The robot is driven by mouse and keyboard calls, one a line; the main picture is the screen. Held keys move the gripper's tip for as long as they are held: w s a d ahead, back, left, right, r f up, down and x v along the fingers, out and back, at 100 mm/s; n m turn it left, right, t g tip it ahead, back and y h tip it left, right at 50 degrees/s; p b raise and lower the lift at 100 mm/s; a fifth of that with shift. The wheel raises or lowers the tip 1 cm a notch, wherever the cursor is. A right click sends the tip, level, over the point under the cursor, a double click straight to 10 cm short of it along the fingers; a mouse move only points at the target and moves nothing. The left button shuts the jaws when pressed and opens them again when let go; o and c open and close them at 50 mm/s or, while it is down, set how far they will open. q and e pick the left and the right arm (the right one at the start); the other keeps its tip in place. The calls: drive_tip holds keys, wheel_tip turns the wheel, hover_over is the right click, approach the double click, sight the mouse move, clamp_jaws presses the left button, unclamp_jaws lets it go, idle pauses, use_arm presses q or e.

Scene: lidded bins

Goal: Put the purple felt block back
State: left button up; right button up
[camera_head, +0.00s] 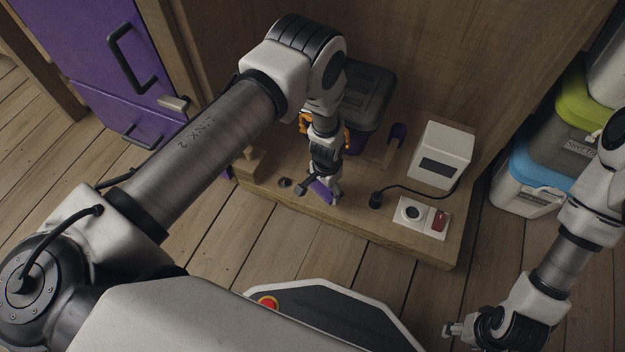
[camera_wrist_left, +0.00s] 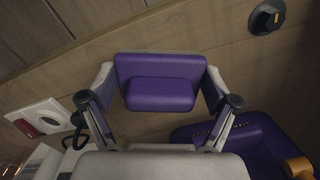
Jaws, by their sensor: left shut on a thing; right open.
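The purple felt block (camera_wrist_left: 160,70) is held between the two fingers of my left gripper (camera_wrist_left: 160,88) in the left wrist view. In the head view, my left gripper (camera_head: 325,192) points down over the front part of the wooden platform, with the purple block (camera_head: 319,189) at its fingertips. I cannot tell whether the block touches the wood. A bin with a dark grey lid (camera_head: 367,92) and orange clasps stands behind it, partly hidden by my arm; its purple body (camera_wrist_left: 245,140) shows in the left wrist view. My right gripper (camera_head: 450,329) is open and empty at lower right.
The wooden platform (camera_head: 420,245) carries a white box (camera_head: 441,155), a cable, and a white switch plate (camera_head: 422,217) with a red switch. A purple cabinet (camera_head: 95,60) stands at left. Blue-lidded (camera_head: 535,160) and green-lidded (camera_head: 572,90) bins stand at right.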

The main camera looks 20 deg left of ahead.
sight(323, 191)
use_arm(q)
drive_tip(key=f+b, duration=0.2)
drive_tip(key=b, duration=0.1)
drive_tip(key=f+b, duration=0.1)
drive_tip(key=shift+w+a+f, duration=0.25)
drive_tip(key=shift+w+f, duration=0.1)
drive_tip(key=shift+f, duration=0.05)
drive_tip(key=shift+r, duration=0.25)
drive_tip(key=shift+c, duration=0.6)
drive_tip(key=shift+f, duration=0.15)
drive_tip(key=o, duration=1.1)
